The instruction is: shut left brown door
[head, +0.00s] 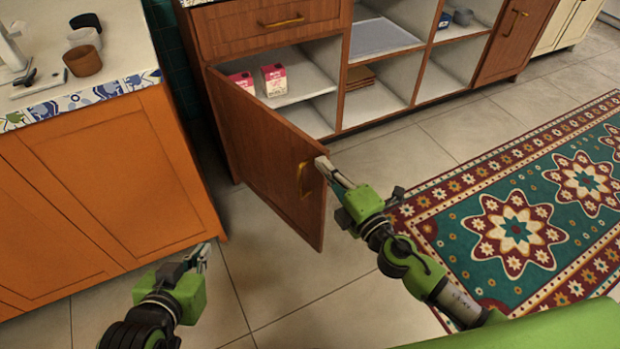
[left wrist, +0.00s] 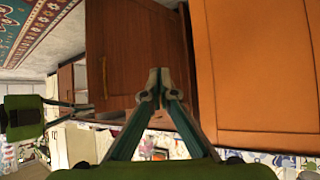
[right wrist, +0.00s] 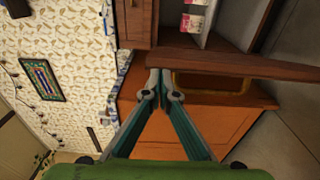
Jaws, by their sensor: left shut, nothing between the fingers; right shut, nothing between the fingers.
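The left brown door (head: 275,150) stands wide open in the head view, swung out from the brown cabinet towards me. Its brass handle (head: 304,180) is on the face turned to the left. My right gripper (head: 322,163) is shut and empty at the door's free edge; I cannot tell whether it touches. In the right wrist view the door (right wrist: 240,65) shows nearly edge-on just beyond the fingertips. My left gripper (head: 203,252) is shut and empty, low in front of the orange cabinet, apart from the door. The door also shows in the left wrist view (left wrist: 135,55).
Two pink-and-white boxes (head: 274,79) stand on the shelf behind the door. The orange cabinet (head: 110,190) with a patterned-edge counter is close on the left. Open shelves (head: 385,95) continue to the right. A patterned rug (head: 515,225) lies on the floor at right.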

